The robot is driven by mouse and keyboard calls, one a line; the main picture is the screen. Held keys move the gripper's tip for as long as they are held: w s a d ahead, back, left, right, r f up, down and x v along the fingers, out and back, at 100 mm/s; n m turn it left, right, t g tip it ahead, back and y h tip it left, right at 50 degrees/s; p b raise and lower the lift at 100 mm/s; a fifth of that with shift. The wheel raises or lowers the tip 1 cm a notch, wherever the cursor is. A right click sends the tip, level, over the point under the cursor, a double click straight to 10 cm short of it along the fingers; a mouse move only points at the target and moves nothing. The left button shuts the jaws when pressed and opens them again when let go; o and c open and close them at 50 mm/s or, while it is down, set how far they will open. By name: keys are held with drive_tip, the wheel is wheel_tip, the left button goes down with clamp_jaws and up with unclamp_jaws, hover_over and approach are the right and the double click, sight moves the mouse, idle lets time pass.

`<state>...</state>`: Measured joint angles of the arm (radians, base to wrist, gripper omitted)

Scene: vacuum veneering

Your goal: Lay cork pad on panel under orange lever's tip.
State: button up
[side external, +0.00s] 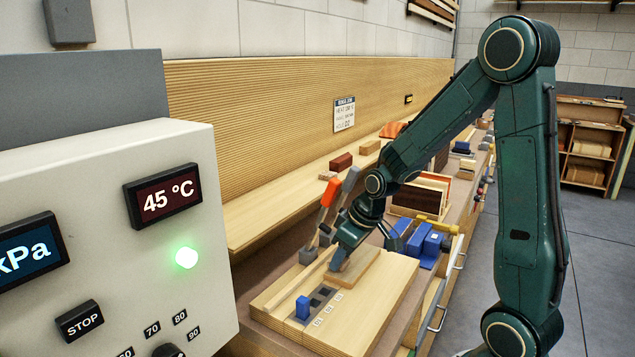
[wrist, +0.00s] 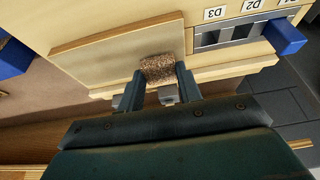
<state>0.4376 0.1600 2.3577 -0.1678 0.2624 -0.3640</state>
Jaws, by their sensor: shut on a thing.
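A small brown speckled cork pad (wrist: 157,68) sits between the fingertips of my gripper (wrist: 159,74), which is shut on it. In the wrist view the pad overlaps the edge of the light wood panel (wrist: 115,55); I cannot tell whether it touches the panel. In the side view my gripper (side external: 338,265) is low beside the panel (side external: 362,268), and the pad cannot be made out. The orange lever (side external: 330,193) stands tilted up behind my gripper, on a grey base. Its tip over the panel cannot be made out.
A slotted strip labelled D1 to D3 (side external: 325,297) holds a blue block (side external: 303,307). A grey-handled lever (side external: 350,180) stands next to the orange one. Blue clamps (side external: 425,243) and a rack of veneers (side external: 420,195) lie to the right.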

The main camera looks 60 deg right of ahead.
drive_tip(key=shift+f, duration=0.3)
drive_tip(key=o, duration=1)
drive_tip(key=shift+r, duration=0.2)
drive_tip(key=shift+v, duration=5.95)
drive_tip(key=shift+a, duration=0.1)
